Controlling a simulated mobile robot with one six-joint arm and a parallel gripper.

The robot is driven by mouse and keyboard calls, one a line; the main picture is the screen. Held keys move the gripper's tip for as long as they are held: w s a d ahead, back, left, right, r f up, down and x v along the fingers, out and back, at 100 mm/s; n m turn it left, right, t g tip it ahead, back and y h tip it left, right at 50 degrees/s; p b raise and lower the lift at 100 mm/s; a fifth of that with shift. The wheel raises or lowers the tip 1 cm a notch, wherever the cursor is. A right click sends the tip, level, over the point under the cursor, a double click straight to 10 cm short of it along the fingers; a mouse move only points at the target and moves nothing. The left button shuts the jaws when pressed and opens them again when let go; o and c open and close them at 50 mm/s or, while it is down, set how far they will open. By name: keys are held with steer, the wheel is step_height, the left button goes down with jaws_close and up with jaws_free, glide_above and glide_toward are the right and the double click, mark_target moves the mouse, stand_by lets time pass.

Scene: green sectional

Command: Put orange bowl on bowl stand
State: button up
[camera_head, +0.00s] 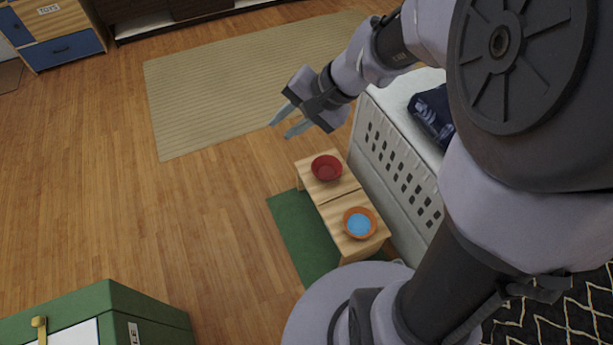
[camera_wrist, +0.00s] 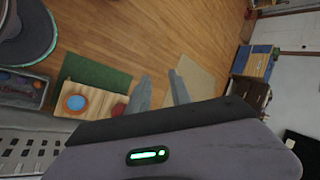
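An orange bowl (camera_head: 360,223) with a blue inside sits on the near half of a low wooden stand (camera_head: 330,201). A red bowl (camera_head: 326,168) sits on the far half of the same stand. In the wrist view the orange bowl (camera_wrist: 76,102) shows on the stand (camera_wrist: 95,94), left of the fingers; the red bowl (camera_wrist: 118,109) is partly hidden by my gripper body. My gripper (camera_head: 281,128) is in the air above and beyond the stand. Its two fingers (camera_wrist: 162,90) are apart with nothing between them. It touches neither bowl.
A white perforated crate (camera_head: 397,170) stands close along the stand's right side. A green mat (camera_head: 298,238) lies under and left of the stand. A beige rug (camera_head: 225,85) lies beyond. A green box (camera_head: 150,312) is at the lower left. Wood floor at left is clear.

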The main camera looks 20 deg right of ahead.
steer(key=s+a+r+n+h, duration=0.1)
steer(key=s+r+n, duration=0.1)
steer(key=s, duration=0.7)
steer(key=s+a+r+n+t+h, duration=0.1)
steer(key=s+r, duration=0.3)
steer(key=s, duration=0.4)
steer(key=shift+s+a+r+n+h, duration=0.15)
steer(key=shift+s+n+h, duration=0.2)
steer(key=shift+n+h, duration=0.35)
